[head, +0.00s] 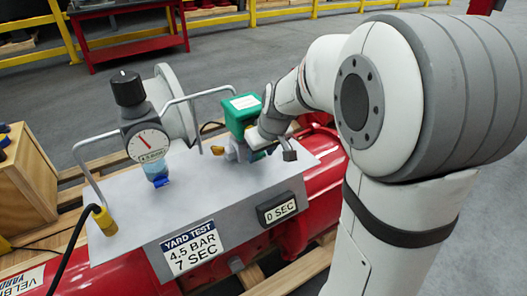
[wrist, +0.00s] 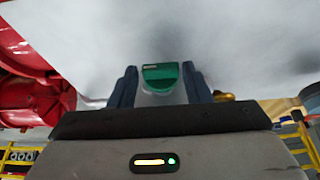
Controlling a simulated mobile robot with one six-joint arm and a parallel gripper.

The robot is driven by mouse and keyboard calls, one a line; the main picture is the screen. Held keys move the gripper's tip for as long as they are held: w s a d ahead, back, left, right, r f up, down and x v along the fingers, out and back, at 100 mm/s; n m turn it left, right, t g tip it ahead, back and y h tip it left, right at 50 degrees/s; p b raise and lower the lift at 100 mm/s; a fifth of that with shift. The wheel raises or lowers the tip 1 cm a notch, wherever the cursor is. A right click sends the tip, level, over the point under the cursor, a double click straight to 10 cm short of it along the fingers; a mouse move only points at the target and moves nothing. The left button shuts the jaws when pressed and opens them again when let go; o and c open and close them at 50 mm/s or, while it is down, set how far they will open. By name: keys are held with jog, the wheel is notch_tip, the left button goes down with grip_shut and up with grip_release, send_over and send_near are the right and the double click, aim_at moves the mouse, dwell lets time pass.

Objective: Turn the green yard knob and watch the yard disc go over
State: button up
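A green boxy part with a white label (head: 243,112) stands on the grey panel in the head view. In the wrist view a green part (wrist: 162,76) sits between the two dark fingers of my gripper (wrist: 160,88), above a pale grey body. My gripper (head: 262,142) is low beside the green part in the head view, partly hidden by my own wrist. The fingers stand apart on either side of the green part; whether they touch it I cannot tell. A large pale grey disc (head: 178,100) stands behind the gauge. I cannot tell whether it is the yard disc.
A gauge (head: 147,145) with a black knob (head: 127,88) is left on the panel. Bent grey handles (head: 95,175) rise from the panel. A sign reads "YARD TEST 4.5 BAR 7 SEC" (head: 191,246); a small display (head: 280,210) reads "0 SEC". Red pipework (head: 325,165) lies underneath.

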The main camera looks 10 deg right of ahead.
jog(key=c, duration=0.6)
